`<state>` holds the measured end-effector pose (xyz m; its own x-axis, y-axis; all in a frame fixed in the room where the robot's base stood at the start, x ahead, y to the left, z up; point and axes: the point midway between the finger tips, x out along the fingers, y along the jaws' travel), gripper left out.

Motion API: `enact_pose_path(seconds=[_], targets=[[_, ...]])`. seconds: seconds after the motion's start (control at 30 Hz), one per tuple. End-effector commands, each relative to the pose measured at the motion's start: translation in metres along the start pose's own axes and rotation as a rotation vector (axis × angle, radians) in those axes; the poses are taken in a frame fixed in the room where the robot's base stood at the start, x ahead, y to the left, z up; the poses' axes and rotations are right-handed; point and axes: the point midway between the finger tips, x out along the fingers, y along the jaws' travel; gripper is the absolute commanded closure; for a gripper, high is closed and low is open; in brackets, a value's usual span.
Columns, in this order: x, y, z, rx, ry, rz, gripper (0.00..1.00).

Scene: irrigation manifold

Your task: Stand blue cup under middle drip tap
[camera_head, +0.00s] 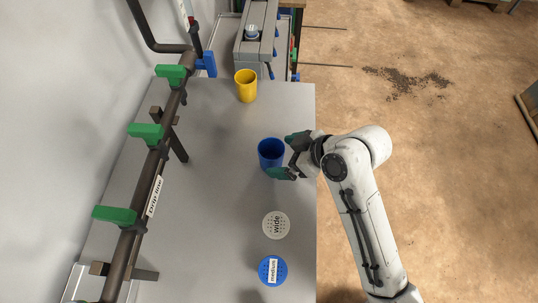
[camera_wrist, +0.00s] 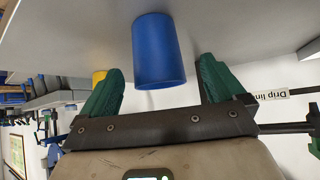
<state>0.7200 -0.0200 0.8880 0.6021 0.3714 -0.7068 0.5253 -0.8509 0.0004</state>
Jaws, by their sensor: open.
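The blue cup (camera_head: 270,153) stands upright on the grey table, right of the drip line pipe. In the wrist view the blue cup (camera_wrist: 158,50) shows ahead of and between the fingers, with gaps at both sides. My gripper (camera_head: 290,158) is open at the cup's right side, with green fingertips on either side of it; it also shows in the wrist view (camera_wrist: 158,85). The drip line carries three green-handled taps. The middle drip tap (camera_head: 146,132) is left of the cup, with others at the far end (camera_head: 171,72) and near end (camera_head: 115,214).
A yellow cup (camera_head: 246,86) stands farther back on the table (camera_head: 215,200). A white "wide" disc (camera_head: 276,225) and a blue "medium" disc (camera_head: 272,270) lie nearer. The table between cup and pipe is clear. A grey toolbox (camera_head: 256,40) is beyond the table.

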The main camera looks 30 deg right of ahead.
Motion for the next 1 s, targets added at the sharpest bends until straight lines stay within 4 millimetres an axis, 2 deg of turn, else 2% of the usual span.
enact_pose_path(seconds=[0.17, 0.47, 0.77, 1.0], targets=[[0.012, 0.001, -0.001, 0.0, -0.001, -0.001, 0.04], [0.051, 0.004, -0.003, 0.001, -0.003, 0.0, 0.04], [0.056, 0.004, -0.003, 0.001, -0.001, 0.001, 0.04], [0.056, 0.004, -0.003, 0.001, -0.001, 0.001, 0.26]])
